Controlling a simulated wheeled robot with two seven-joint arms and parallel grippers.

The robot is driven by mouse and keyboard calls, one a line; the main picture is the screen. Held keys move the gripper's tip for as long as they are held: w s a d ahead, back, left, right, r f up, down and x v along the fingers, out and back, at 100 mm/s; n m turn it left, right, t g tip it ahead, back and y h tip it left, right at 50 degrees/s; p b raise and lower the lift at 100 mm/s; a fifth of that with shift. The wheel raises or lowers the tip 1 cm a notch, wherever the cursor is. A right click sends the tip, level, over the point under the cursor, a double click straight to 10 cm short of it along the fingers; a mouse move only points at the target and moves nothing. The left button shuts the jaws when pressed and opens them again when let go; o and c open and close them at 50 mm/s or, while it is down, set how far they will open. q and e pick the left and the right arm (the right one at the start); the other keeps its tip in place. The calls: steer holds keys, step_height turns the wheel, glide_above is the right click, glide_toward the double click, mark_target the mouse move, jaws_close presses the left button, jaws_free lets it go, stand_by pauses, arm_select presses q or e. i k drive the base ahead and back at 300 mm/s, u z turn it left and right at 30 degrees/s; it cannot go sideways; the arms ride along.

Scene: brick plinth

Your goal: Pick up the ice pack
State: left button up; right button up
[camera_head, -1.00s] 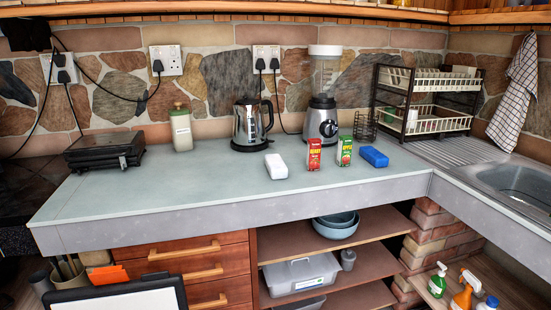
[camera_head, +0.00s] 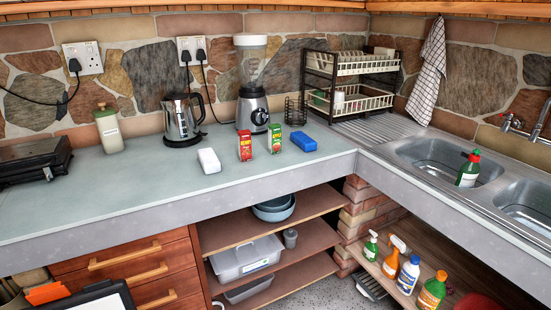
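A blue flat block (camera_head: 303,141), which looks like the ice pack, lies on the grey-green counter (camera_head: 120,190) near its right part. A red carton (camera_head: 245,147) and a green carton (camera_head: 274,138) stand upright to its left. A white rounded block (camera_head: 209,160) lies further left, near the front edge. I cannot read any label on the blue or white block. Neither of my grippers shows in the head view.
A kettle (camera_head: 182,120), a blender (camera_head: 252,95) and a wire dish rack (camera_head: 348,85) stand behind. Spray bottles (camera_head: 391,258) stand on a lower shelf. The counter's front strip is clear.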

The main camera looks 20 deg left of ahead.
mark_target(211, 164)
steer(key=z, duration=0.15)
steer(key=i, duration=2.1)
steer(key=u, duration=3.4)
